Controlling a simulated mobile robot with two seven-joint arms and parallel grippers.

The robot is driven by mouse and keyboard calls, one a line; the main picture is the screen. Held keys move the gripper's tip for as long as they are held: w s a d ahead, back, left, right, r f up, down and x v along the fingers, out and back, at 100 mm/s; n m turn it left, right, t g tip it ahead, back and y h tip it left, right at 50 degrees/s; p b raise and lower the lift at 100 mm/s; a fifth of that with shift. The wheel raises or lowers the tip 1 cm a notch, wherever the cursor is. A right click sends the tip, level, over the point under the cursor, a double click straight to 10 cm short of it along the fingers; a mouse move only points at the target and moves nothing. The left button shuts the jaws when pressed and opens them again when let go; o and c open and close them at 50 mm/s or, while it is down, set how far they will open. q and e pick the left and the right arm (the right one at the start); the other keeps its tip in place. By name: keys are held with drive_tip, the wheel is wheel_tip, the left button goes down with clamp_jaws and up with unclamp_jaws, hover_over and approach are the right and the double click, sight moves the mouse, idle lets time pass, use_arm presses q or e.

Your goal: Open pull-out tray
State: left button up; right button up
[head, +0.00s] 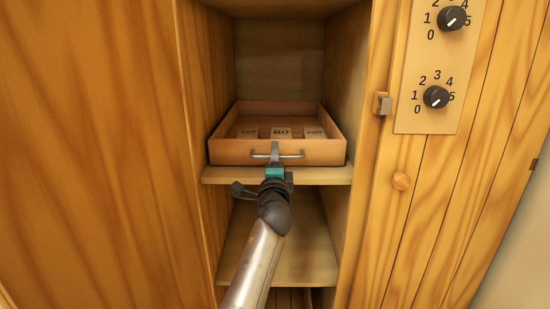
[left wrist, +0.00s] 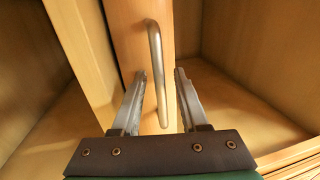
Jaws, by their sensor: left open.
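The pull-out tray (head: 226,152) is a shallow wooden tray on a shelf inside the tall cabinet, its front close to the shelf's front edge. It has a metal bar handle (head: 293,156) across its front, and labelled cards lie inside it. My left gripper (head: 275,150) reaches up from below to the middle of the handle. In the left wrist view, the open fingers (left wrist: 160,75) stand on either side of the handle bar (left wrist: 155,45), with gaps visible beside it. The tray front (left wrist: 128,30) shows behind the bar. My right gripper is not in view.
The shelf (head: 325,175) under the tray juts out slightly, with another shelf (head: 310,255) below. A wooden door or panel (head: 95,130) fills the left.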

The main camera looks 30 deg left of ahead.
use_arm(q)
clamp_jaws()
idle(1.4)
